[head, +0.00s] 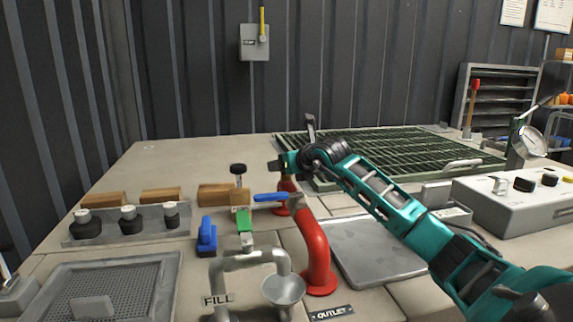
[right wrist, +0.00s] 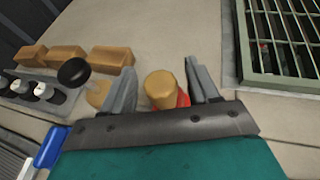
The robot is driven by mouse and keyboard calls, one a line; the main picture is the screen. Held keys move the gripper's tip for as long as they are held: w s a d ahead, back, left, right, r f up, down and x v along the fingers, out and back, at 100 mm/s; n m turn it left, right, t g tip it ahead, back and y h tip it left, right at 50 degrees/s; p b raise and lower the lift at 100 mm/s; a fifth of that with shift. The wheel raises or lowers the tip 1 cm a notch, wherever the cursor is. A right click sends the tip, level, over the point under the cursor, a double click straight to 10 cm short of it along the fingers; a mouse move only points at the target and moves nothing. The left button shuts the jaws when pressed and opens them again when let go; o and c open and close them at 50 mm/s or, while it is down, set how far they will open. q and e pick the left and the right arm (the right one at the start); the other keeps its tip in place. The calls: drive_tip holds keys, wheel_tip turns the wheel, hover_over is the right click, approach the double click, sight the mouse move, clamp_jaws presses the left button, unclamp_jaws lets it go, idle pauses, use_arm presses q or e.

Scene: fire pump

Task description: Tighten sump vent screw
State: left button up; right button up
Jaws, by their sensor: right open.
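A short red post with a brass-coloured round cap (right wrist: 160,88) stands between the fingers of my right gripper (right wrist: 162,72) in the right wrist view. The fingers are apart on either side of the cap, and I cannot tell whether they touch it. In the head view my right gripper (head: 280,167) is over the bench, with the red post (head: 287,186) partly hidden below it. A black round knob on a brass stem (head: 238,170) stands just left of the gripper; it also shows in the right wrist view (right wrist: 73,72). No label marks the vent screw. My left gripper is out of view.
A grey fill pipe (head: 250,258) and funnel (head: 283,289) are nearer. Wooden blocks (head: 160,195) lie left; a green grating (head: 400,153) lies behind. The back-left bench is clear.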

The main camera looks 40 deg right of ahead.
drive_tip(key=b+v, duration=0.1)
drive_tip(key=v, duration=1.2)
idle(0.4)
